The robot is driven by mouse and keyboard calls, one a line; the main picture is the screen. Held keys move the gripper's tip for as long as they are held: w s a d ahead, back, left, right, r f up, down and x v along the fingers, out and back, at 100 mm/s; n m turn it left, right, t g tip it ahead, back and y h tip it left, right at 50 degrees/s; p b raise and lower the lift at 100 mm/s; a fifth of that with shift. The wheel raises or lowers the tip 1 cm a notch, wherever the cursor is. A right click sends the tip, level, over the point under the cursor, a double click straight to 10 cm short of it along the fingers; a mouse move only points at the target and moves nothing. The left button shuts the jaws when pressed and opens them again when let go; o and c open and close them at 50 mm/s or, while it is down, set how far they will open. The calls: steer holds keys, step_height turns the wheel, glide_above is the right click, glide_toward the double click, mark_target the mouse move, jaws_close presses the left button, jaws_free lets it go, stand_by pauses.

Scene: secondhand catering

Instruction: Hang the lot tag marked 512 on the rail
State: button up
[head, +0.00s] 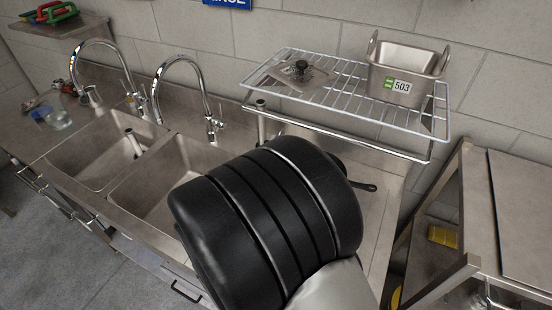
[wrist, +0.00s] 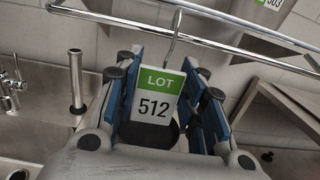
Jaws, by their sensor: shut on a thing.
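The lot tag marked 512 (wrist: 155,107), white with a green LOT band, is upright between the blue-padded fingers of my gripper (wrist: 163,98) in the wrist view. My gripper is shut on it. A thin metal hook (wrist: 174,38) rises from the tag's top and overlaps the rail (wrist: 110,20) in the picture. I cannot tell whether the hook is over the rail or only in front of it. The rail also shows below the wire shelf in the head view (head: 340,136). There, my black arm hides my gripper and the tag.
The wire shelf (head: 345,103) holds a steel pan (head: 402,75) with a 503 tag (head: 398,86) and a flat lid with a black knob (head: 301,70). Two sinks with tall faucets (head: 180,90) stand left. A steel table (head: 515,220) stands right.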

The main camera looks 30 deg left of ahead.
steer(key=w+f+b, duration=0.1)
steer(key=w, duration=0.6)
steer(key=shift+w+a+f, duration=0.2)
steer(key=shift+a+f, duration=0.15)
steer(key=shift+a, duration=0.1)
stand_by(0.4)
steer(key=o, duration=1)
